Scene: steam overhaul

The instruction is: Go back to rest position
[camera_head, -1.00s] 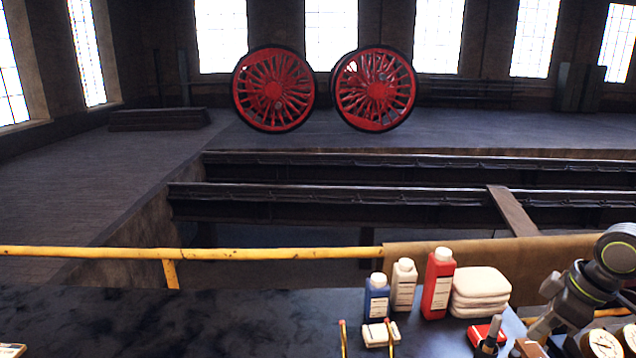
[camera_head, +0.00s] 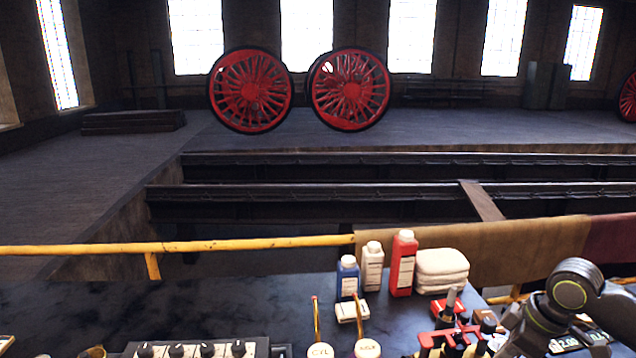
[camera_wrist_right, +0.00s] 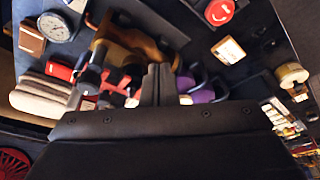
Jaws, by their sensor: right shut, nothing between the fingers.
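My right arm comes in at the lower right of the head view, over the bench's right end. My right gripper (camera_wrist_right: 158,84) shows in the right wrist view with its fingers together and nothing between them. Below it, slightly blurred, lie tools, purple-and-dark parts (camera_wrist_right: 200,92) and a wooden piece. No contact with them can be made out. My left gripper is not in view.
On the dark bench (camera_head: 200,300) stand a blue bottle (camera_head: 348,278), a white bottle (camera_head: 372,266), a red bottle (camera_head: 402,265) and folded cloths (camera_head: 441,270). A yellow rail (camera_head: 200,247) runs behind. A knob panel (camera_head: 195,350) sits in front; the bench's left middle is clear.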

